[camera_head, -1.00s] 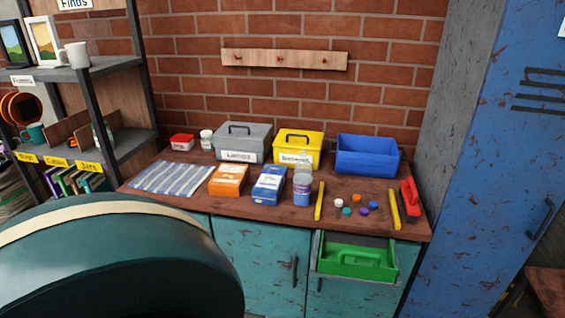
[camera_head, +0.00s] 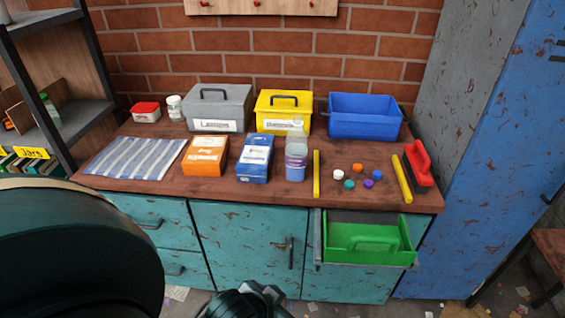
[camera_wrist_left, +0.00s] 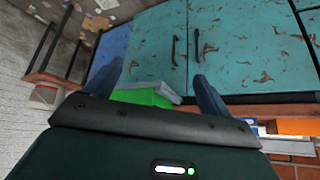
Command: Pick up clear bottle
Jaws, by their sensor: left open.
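The clear bottle (camera_head: 297,153) stands upright on the wooden worktop (camera_head: 240,194), between a blue box and a yellow strip. Its upper part is see-through and its lower part looks bluish. My left gripper (camera_wrist_left: 157,80) is open in the left wrist view, its two dark fingers apart with nothing held between them. A green tray shows beyond the fingers there. In the head view a dark part of my arm shows at the bottom edge, below the worktop and well apart from the bottle. The bottle is not visible in the left wrist view. My right gripper is not in view.
A blue box (camera_head: 254,160) and orange box (camera_head: 204,156) stand left of the bottle. Grey (camera_head: 219,105), yellow (camera_head: 284,110) and blue (camera_head: 364,118) bins stand behind. Yellow strips (camera_head: 316,174) flank several caps. An open drawer holds a green tray (camera_head: 367,238).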

